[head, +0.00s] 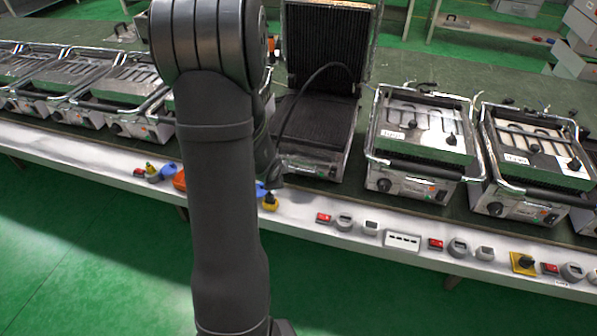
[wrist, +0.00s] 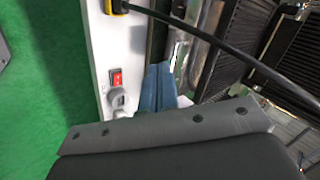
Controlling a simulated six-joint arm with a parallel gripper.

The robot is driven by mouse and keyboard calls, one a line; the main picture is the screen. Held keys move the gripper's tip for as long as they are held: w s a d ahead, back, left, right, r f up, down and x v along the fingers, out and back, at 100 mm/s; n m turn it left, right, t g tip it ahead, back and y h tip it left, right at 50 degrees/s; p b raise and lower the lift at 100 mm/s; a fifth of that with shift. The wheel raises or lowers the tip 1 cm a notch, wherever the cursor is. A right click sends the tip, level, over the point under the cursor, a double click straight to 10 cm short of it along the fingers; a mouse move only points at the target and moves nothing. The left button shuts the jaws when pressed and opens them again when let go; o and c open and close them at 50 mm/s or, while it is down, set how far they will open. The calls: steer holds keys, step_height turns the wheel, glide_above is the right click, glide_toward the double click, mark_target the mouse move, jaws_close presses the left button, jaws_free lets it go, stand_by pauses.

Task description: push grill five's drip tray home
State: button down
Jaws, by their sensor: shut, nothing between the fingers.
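An open grill (head: 318,122) with black ribbed plates and a raised lid stands beside my arm in the head view. Its number is not readable, and I cannot make out its drip tray or how far out that sits. In the wrist view my gripper's blue-grey fingers (wrist: 160,84) are together and empty, over the gap between the pale bench edge and a grill's steel front. In the head view my arm hides most of the gripper. A dark ribbed grill plate (wrist: 245,38) shows at the upper right of the wrist view.
Closed grills (head: 415,130) stand to the right, and more (head: 120,85) to the left. A black cable (wrist: 215,45) crosses the wrist view. Green floor lies in front of the bench.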

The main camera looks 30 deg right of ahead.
steer(key=s+d+m+h, duration=0.1)
steer(key=s+d+m, duration=0.1)
steer(key=s+m, duration=0.25)
glide_toward(304, 166)
step_height(304, 166, down, 4)
steer(key=s+a, duration=0.2)
steer(key=a, duration=0.1)
steer(key=shift+w+d+m+g, duration=0.3)
steer(key=shift+w+d+m, duration=0.05)
steer(key=shift+w+d, duration=1.05)
steer(key=shift+w+d, duration=2.3)
steer(key=shift+d, duration=0.1)
